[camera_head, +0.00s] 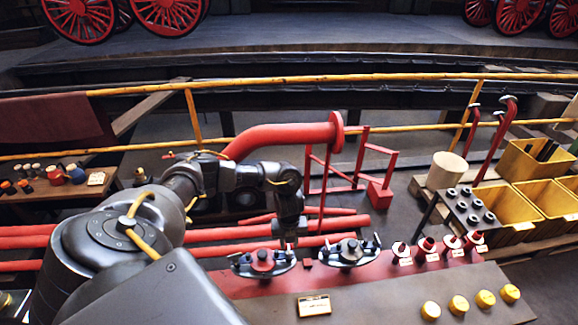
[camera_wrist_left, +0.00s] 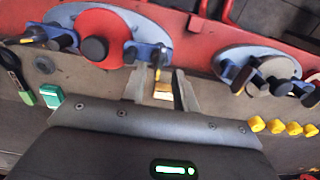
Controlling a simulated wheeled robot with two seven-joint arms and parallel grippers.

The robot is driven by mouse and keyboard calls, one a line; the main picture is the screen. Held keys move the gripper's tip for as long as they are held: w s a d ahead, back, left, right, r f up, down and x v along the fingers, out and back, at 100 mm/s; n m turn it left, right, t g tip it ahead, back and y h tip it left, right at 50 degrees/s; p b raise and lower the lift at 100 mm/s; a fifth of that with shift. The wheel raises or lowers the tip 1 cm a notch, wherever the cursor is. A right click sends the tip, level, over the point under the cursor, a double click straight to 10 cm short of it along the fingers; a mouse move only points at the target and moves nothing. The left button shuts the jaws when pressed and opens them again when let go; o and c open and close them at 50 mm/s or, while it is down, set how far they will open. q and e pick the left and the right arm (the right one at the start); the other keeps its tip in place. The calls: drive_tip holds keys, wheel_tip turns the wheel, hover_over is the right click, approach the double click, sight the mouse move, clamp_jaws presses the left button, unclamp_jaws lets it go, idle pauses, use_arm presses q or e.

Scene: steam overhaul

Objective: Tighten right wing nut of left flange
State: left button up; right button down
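The left flange (camera_head: 262,262) is a grey oval plate with a red disc and dark centre knob; it also shows at the upper left of the left wrist view (camera_wrist_left: 107,28). Blue-grey wing nuts sit at its ends. Its right wing nut (camera_wrist_left: 150,54) lies just beyond the fingertips of my left gripper (camera_wrist_left: 160,73). The two fingers are apart with a gap between them, and I see no grip on the nut. In the head view my left gripper (camera_head: 291,241) points down beside the flange's right end, its fingers hard to make out. My right gripper is out of view.
The right flange (camera_head: 349,252) stands close by on the same red bench (camera_head: 375,272), with its own wing nuts. Red capped valves (camera_head: 428,245) and yellow knobs (camera_head: 458,304) stand to the right. Red pipes (camera_head: 340,225) run behind. Yellow crates (camera_head: 515,205) stand at the far right.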

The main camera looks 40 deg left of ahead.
sight(289, 249)
use_arm(q)
wheel_tip(289, 249, up, 8)
idle(0.7)
